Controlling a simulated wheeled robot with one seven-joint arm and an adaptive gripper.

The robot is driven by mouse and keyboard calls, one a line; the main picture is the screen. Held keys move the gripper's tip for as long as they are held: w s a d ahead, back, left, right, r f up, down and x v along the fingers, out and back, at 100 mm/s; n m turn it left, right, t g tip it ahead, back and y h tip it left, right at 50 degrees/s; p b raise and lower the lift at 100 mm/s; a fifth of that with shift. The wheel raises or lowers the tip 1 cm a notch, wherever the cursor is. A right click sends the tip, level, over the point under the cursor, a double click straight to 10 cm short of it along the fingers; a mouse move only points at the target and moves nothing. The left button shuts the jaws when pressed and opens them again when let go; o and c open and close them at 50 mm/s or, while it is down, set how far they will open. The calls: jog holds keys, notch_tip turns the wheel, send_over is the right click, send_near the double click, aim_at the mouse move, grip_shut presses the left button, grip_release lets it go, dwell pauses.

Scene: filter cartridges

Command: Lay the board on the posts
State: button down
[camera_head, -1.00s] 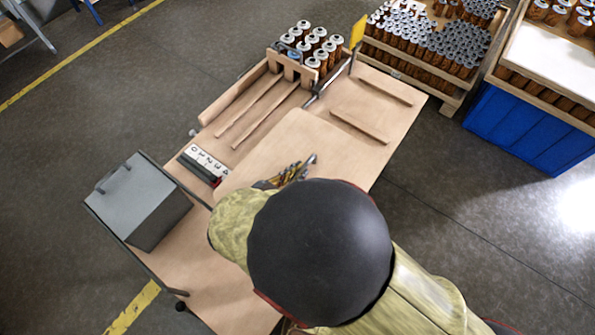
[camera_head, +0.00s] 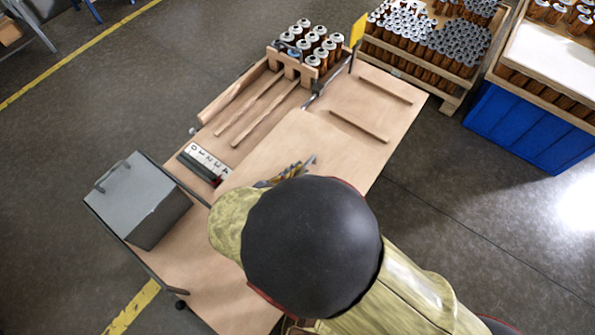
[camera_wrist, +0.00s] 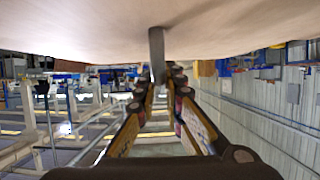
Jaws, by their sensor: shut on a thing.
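A pale wooden board (camera_head: 290,140) with a rounded corner lies across the middle of the head view, over the workbench. In the wrist view the board (camera_wrist: 90,30) fills the top, with a grey metal tab (camera_wrist: 157,52) standing out from it. My gripper (camera_wrist: 160,78) is shut on this tab, its fingers on either side. In the head view my gripper (camera_head: 288,172) shows at the board's near part, partly hidden by my arm. I cannot make out the posts for certain; the board and my arm hide part of the bench.
Wooden strips (camera_head: 265,112) lie at the bench's left, and another strip (camera_head: 360,126) at its right. A rack of cartridges (camera_head: 315,45) stands at the far end. A lettered block (camera_head: 207,160) and a grey box (camera_head: 140,200) are left. Full crates (camera_head: 425,50) stand beyond.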

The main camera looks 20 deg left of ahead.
jog(key=shift+f, duration=1)
jog(key=c, duration=1.8)
grip_release()
jog(key=shift+f, duration=0.1)
notch_tip(320, 180, up, 10)
jog(key=shift+r, duration=0.1)
